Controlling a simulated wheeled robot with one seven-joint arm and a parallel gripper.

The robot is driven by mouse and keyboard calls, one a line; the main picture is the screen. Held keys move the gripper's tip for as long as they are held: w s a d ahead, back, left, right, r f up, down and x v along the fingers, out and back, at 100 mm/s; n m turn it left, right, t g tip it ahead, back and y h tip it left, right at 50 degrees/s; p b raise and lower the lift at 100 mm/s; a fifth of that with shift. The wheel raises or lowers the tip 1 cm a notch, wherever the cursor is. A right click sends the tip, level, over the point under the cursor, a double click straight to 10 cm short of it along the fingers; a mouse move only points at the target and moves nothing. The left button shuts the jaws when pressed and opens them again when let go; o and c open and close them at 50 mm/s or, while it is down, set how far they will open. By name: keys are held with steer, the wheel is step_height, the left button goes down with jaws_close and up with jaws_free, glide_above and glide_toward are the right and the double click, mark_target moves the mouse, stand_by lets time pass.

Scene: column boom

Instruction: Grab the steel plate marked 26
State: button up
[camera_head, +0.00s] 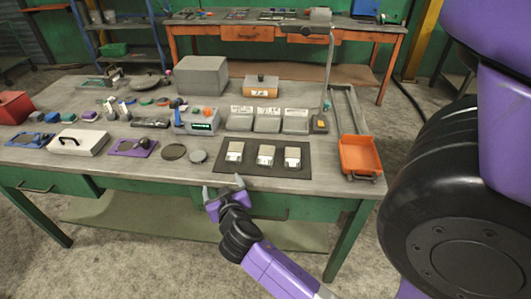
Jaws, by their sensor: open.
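Three small pale metal plates lie in a row on a dark mat (262,171) near the table's front edge: a left plate (235,150), a middle plate (266,154) and a right plate (293,156). Their markings are too small to read, so I cannot tell which is 26. My gripper (223,186) is open and empty at the table's front edge. It is just in front of the mat's left part, apart from the plates.
Three grey blocks with labels (268,122) stand behind the mat. An orange tray (358,156) is at the right edge, beside a tall lamp-like stand (328,75). Round dark discs (174,152), a white case (72,142) and many small items fill the left.

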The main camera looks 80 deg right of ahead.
mark_target(266, 154)
steer(key=d+m+g, duration=0.1)
steer(key=s+d+m+g+h, duration=0.1)
steer(key=d, duration=0.1)
steer(key=s+d+r+g, duration=0.1)
steer(key=shift+d+r+m, duration=0.1)
steer(key=shift+d+m, duration=0.3)
steer(key=s+d+m+g, duration=0.1)
steer(key=s+m+g, duration=0.1)
steer(key=s+d+m+g+h, duration=0.1)
steer(key=s+m+g, duration=0.1)
steer(key=s+d+m+g, duration=0.1)
steer(key=s, duration=0.1)
steer(key=shift+s+d+r+m+g, duration=0.15)
steer(key=shift+s+m+g, duration=0.2)
steer(key=shift+m+g, duration=0.05)
steer(key=shift+s+d, duration=0.2)
steer(key=shift+d, duration=0.15)
steer(key=shift+p+x, duration=1.35)
steer(key=shift+x, duration=2.15)
jaws_close()
